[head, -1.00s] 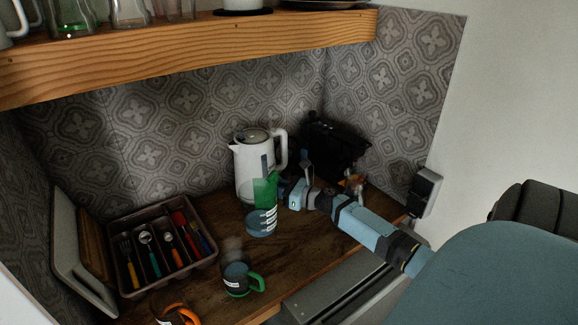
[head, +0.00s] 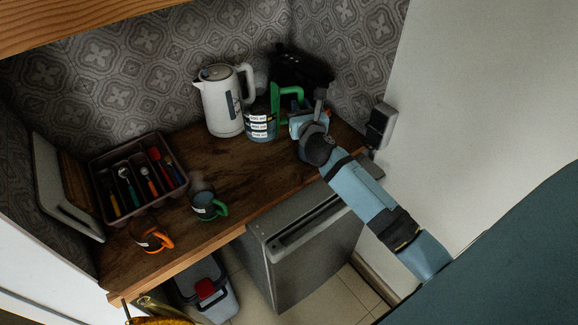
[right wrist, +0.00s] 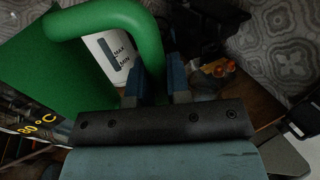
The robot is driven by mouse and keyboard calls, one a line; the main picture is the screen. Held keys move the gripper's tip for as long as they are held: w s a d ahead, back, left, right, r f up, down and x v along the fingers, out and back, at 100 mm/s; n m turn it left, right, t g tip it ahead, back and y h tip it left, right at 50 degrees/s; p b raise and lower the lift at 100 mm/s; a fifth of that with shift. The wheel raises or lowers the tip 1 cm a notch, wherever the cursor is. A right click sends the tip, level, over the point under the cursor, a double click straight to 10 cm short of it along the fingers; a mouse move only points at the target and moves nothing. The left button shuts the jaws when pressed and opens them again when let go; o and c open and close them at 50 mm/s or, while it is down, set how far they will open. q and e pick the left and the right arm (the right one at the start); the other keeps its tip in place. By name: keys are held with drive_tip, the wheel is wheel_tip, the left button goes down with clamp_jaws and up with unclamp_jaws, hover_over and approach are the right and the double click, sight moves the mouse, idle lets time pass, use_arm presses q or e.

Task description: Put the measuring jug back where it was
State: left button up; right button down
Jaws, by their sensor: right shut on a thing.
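The measuring jug (head: 260,127) has a see-through bluish body with white labels and a green handle (head: 291,91). It is upright on or just above the wooden counter, right of the white kettle; I cannot tell whether its base touches the wood. My right gripper (head: 297,121) is shut on the jug, at its handle. In the right wrist view the green handle (right wrist: 112,20) curves down to the fingers (right wrist: 160,85), and the jug's green side (right wrist: 45,62) fills the left. My left gripper is not in view.
The white kettle (head: 220,105) stands close at the jug's left. A dark appliance (head: 300,65) is behind. A cutlery tray (head: 139,172), a green-handled mug (head: 208,205) and an orange-handled mug (head: 152,237) are left. Bare counter (head: 238,170) lies in front of the kettle.

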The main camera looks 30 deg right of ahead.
drive_tip(key=shift+s+r, duration=0.2)
drive_tip(key=shift+d+f, duration=0.1)
drive_tip(key=shift+f, duration=0.05)
wheel_tip(320, 180, down, 20)
drive_tip(key=b, duration=0.8)
drive_tip(key=shift+w, duration=0.1)
